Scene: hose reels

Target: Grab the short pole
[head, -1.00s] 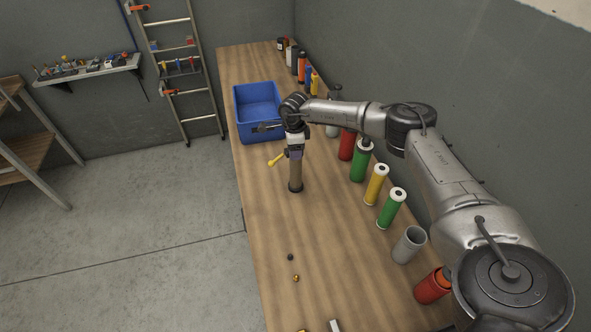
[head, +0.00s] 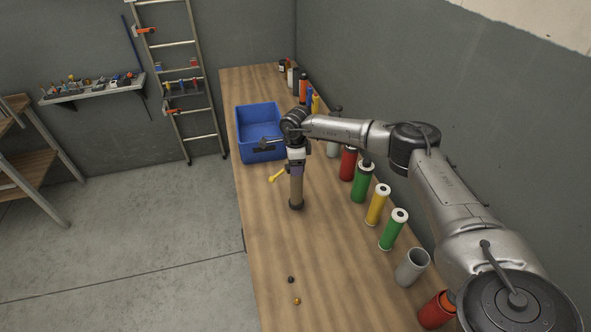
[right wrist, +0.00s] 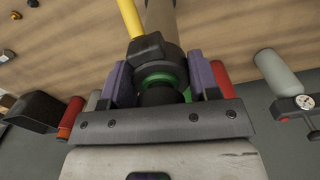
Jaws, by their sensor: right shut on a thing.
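The short pole (head: 297,190) is a brownish tube with a dark lower end. It hangs or stands upright over the wooden bench; I cannot tell whether its lower end touches the wood. My right gripper (head: 296,165) is shut on its upper end from above. In the right wrist view, the purple-padded fingers of the right gripper (right wrist: 160,88) close on both sides of a black fitting with a green ring, and the tan pole (right wrist: 161,20) extends beyond it. My left gripper is not in view.
A blue bin (head: 258,120) stands behind the pole on the wooden bench (head: 265,235). A yellow tool (head: 278,174) lies beside the pole. Coloured cylinders, including a green one (head: 393,230), line the wall side. Small pieces, including a brass one (head: 297,301), lie in front.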

